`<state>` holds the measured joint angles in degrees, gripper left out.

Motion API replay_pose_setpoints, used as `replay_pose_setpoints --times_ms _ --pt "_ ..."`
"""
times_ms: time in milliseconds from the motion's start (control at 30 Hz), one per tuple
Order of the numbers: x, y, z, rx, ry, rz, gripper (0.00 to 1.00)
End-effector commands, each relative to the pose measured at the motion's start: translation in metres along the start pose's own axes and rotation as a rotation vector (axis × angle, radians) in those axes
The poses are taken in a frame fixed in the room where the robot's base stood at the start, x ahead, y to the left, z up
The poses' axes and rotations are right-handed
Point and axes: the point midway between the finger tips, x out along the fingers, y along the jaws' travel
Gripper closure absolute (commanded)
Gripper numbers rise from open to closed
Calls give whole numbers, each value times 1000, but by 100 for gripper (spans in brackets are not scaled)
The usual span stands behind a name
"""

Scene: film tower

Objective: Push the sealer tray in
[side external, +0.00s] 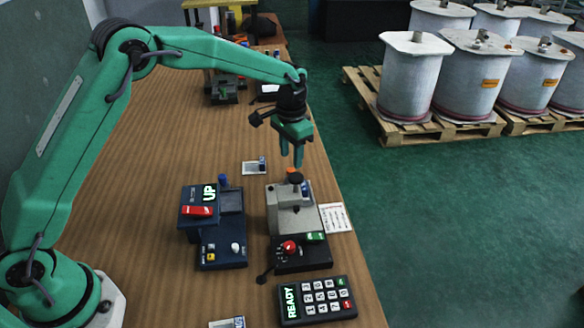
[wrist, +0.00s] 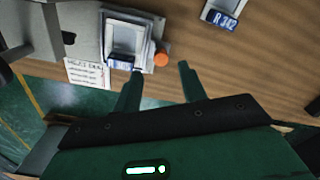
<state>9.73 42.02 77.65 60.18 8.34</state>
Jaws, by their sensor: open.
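A grey machine (side external: 290,222), which I take to be the sealer, stands near the table's right edge. Its pale tray (side external: 306,199) sticks out at the back, with an orange knob (side external: 294,175) at the end. In the wrist view the tray (wrist: 149,28) holds a small frame-like piece with a blue label (wrist: 121,62), and the orange knob (wrist: 161,59) sits at its corner. My gripper (side external: 291,161) is open and empty, pointing down just above and behind the knob. In the wrist view my gripper (wrist: 161,71) has its fingertips apart, close to the knob; contact cannot be told.
A blue machine (side external: 211,222) with a lit "UP" display stands to the left. A keypad (side external: 317,299) reading "READY" lies in front. A labelled piece (side external: 254,167) lies on the table behind; it shows in the wrist view as "R 342" (wrist: 224,19). A printed card (side external: 335,218) lies at the right edge.

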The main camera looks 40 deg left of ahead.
Motion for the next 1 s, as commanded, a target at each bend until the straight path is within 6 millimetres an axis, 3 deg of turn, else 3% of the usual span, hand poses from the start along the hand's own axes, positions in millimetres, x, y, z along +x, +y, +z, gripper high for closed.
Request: replay_pose_setpoints --times_ms 300,733,767,967,1000 --pt "37 -1 1 0 -2 0 59" --pt "45 -1 0 0 0 0 59" --pt "45 -1 0 0 0 0 61" --pt "45 -1 0 0 0 0 100" --pt "45 -1 0 0 0 0 100"
